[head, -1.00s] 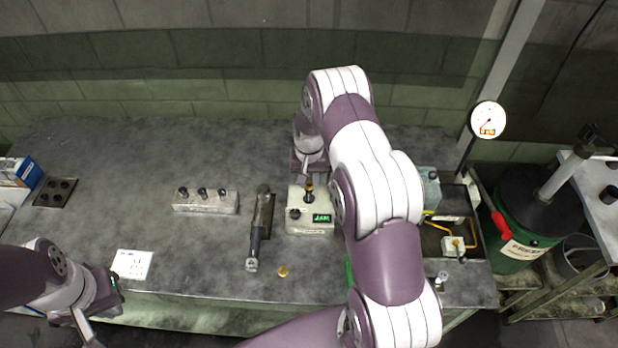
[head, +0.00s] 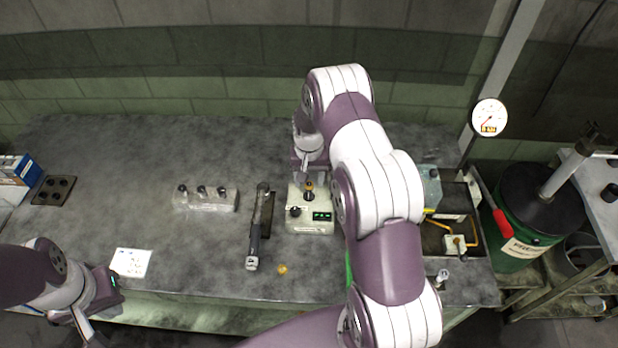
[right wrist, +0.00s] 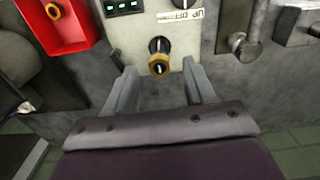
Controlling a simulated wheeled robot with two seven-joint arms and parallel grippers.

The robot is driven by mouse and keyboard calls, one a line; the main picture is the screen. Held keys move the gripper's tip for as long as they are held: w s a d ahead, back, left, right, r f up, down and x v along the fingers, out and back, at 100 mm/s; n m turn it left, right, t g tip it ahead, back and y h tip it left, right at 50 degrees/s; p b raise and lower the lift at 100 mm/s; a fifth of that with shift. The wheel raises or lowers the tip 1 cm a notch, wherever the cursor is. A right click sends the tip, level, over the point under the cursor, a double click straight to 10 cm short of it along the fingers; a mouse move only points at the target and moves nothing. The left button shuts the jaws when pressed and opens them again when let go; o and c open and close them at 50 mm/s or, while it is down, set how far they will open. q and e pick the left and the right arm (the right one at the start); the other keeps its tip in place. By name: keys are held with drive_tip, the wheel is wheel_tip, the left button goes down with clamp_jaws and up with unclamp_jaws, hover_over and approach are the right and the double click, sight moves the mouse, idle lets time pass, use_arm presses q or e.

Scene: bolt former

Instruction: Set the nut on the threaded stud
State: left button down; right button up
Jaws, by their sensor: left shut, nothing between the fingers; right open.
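A brass-coloured nut (right wrist: 159,64) sits at the upper end of a dark upright stud (right wrist: 158,45) on a pale box. In the head view the nut (head: 308,185) shows on the box (head: 310,222). My right gripper (right wrist: 160,72) is open, its two fingertips either side of the nut with gaps on both sides. The threads are too small to make out. A similar brass ring (right wrist: 53,10) lies in a red tray, and another (head: 283,269) lies on the table's front. My left gripper (head: 108,284) is shut and empty at the table's front left.
The red tray (right wrist: 70,38) is hidden behind my right arm in the head view. A dark hand tool (head: 254,240) lies left of the box, and a block with several posts (head: 205,205) stands farther left. A white card (head: 130,262) lies near my left gripper.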

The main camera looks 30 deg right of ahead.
wheel_tip(320, 180, up, 12)
drive_tip(key=b, duration=0.3)
drive_tip(key=shift+b, duration=0.3)
drive_tip(key=shift+r, duration=0.1)
drive_tip(key=s+a+n+b, duration=0.1)
drive_tip(key=s+a+n, duration=0.2)
drive_tip(key=s+a, duration=0.3)
drive_tip(key=s+a+n+t+b, duration=0.1)
drive_tip(key=s+a, duration=0.5)
drive_tip(key=s, duration=0.8)
drive_tip(key=shift+f+n+b, duration=0.45)
drive_tip(key=shift+n+b, duration=0.2)
drive_tip(key=shift+n, duration=0.25)
